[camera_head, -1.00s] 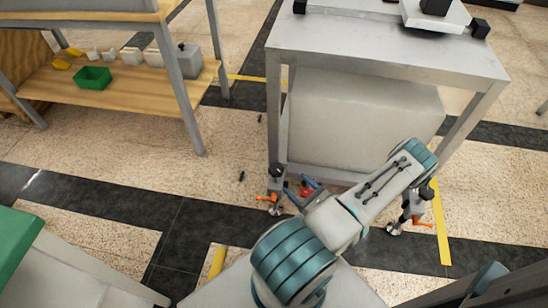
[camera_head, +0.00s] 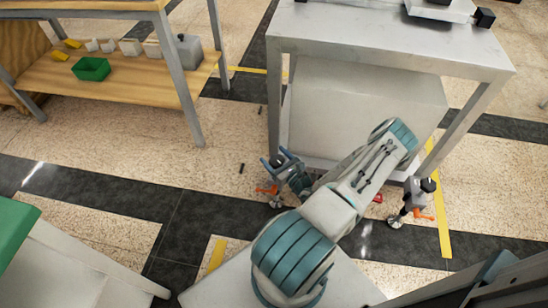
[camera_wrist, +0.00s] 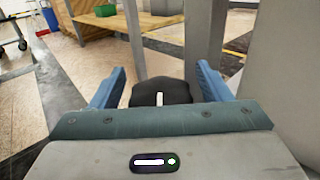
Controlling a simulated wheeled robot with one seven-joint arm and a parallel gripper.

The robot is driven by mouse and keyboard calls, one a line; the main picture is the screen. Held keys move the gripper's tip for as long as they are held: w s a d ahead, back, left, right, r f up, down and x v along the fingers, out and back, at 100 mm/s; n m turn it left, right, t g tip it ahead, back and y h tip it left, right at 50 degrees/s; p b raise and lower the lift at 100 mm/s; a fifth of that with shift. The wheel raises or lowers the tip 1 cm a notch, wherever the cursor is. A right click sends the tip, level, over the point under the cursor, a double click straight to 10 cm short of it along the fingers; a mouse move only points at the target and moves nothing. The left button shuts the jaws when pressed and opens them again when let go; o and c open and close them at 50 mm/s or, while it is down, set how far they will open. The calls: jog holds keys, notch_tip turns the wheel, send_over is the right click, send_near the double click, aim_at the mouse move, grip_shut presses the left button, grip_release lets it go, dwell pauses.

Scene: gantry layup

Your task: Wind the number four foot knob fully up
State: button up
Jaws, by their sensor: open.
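A black foot knob with a white mark on it (camera_wrist: 158,93) sits between the two blue fingers of my gripper (camera_wrist: 160,88) in the wrist view. The fingers stand apart on either side of it, with a gap on each side. In the head view my gripper (camera_head: 281,163) is at the near left leg of the grey metal table (camera_head: 390,45), over a foot with an orange lever (camera_head: 267,190). My gripper and wrist hide most of that foot. A second foot with a black knob (camera_head: 428,185) and orange lever stands at the right leg.
A wooden shelf (camera_head: 120,85) holding a green bin (camera_head: 91,69) and several small items stands at the left. A large pale box (camera_head: 365,115) fills the space under the table. A small dark piece (camera_head: 241,168) lies on the floor. Floor left of the leg is open.

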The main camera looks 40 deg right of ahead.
jog(key=shift+w, duration=0.35)
jog(key=c, duration=1)
jog(key=shift+y, duration=0.4)
jog(key=n+y+b, duration=0.1)
jog(key=y, duration=0.1)
jog(key=n+y, duration=0.2)
jog(key=shift+a+f+g+b, duration=0.1)
jog(key=shift+a+g+b, duration=0.1)
jog(key=shift+g+b, duration=0.15)
jog(key=n+y+b, duration=0.1)
jog(key=n+g+y, duration=0.1)
jog(key=y, duration=0.1)
jog(key=n+g+y+b, duration=0.1)
jog(key=y, duration=0.1)
jog(key=shift+s+a+f+n+b, duration=0.1)
jog(key=shift+a+n+b, duration=0.15)
jog(key=shift+n+b, duration=0.05)
jog(key=shift+s+a+n+g+y+b, duration=0.15)
jog(key=shift+n+g+y+b, duration=0.6)
jog(key=shift+n+g+y, duration=0.35)
jog(key=shift+s+a+n+g+y+b, duration=0.1)
jog(key=shift+n+g+y+b, duration=0.6)
jog(key=shift+n+g+y, duration=0.45)
jog(key=shift+r+y, duration=0.2)
jog(key=shift+y, duration=0.15)
